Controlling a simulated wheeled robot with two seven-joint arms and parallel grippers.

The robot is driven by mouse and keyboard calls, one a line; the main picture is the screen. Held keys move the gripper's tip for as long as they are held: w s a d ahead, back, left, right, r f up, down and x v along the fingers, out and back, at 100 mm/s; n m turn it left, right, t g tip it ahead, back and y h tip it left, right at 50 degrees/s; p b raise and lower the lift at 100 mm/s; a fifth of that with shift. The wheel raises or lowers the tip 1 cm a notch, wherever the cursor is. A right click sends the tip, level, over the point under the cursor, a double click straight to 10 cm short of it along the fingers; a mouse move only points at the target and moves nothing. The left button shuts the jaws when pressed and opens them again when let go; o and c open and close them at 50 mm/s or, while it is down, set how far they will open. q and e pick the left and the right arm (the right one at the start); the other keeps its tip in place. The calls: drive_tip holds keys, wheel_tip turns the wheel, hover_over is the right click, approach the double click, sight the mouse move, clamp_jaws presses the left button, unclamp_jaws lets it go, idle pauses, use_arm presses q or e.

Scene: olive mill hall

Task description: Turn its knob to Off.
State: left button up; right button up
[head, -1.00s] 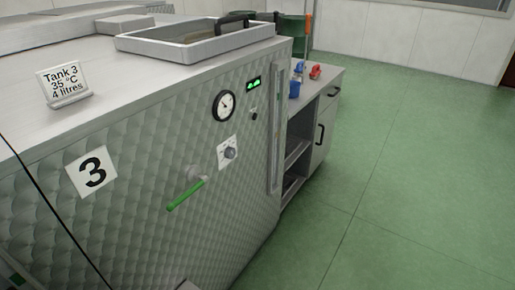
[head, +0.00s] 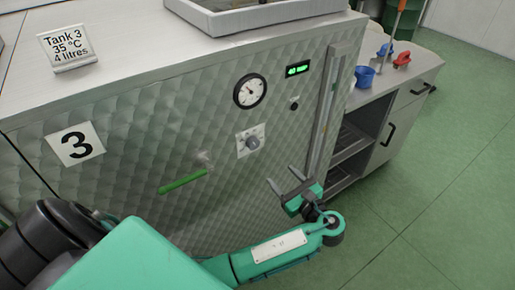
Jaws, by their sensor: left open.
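The tank labelled 3 (head: 130,185) has a quilted metal front. Its round grey knob (head: 253,143) sits on a small white dial plate (head: 242,151), below the round gauge. The marks on the plate are too small to read. My left gripper (head: 284,186) is open and empty, a little below and to the right of the knob, its two fingers pointing up and to the left. It is apart from the knob. My right gripper is not in view.
A green-handled lever (head: 183,182) sticks out left of the knob. Above are a gauge (head: 250,91), a green-lit display (head: 298,69) and a small black switch (head: 294,104). An open shelf unit (head: 352,140) stands at the right, with free green floor (head: 440,200) beyond.

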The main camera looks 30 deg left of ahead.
sight(255, 146)
use_arm(q)
drive_tip(key=p+x, duration=0.1)
drive_tip(key=x, duration=0.3)
drive_tip(key=r+x, duration=0.1)
drive_tip(key=x, duration=0.3)
drive_tip(key=r+p+x, duration=0.1)
drive_tip(key=x, duration=0.3)
drive_tip(key=shift+s+a+p, duration=0.2)
drive_tip(key=shift+a+p, duration=0.1)
drive_tip(key=shift+a, duration=0.05)
drive_tip(key=shift+w+a, duration=0.15)
drive_tip(key=shift+a, duration=0.3)
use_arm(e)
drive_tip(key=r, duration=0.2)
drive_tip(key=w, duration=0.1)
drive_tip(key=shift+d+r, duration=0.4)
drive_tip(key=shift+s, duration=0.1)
use_arm(q)
drive_tip(key=shift+f, duration=0.1)
drive_tip(key=c, duration=1)
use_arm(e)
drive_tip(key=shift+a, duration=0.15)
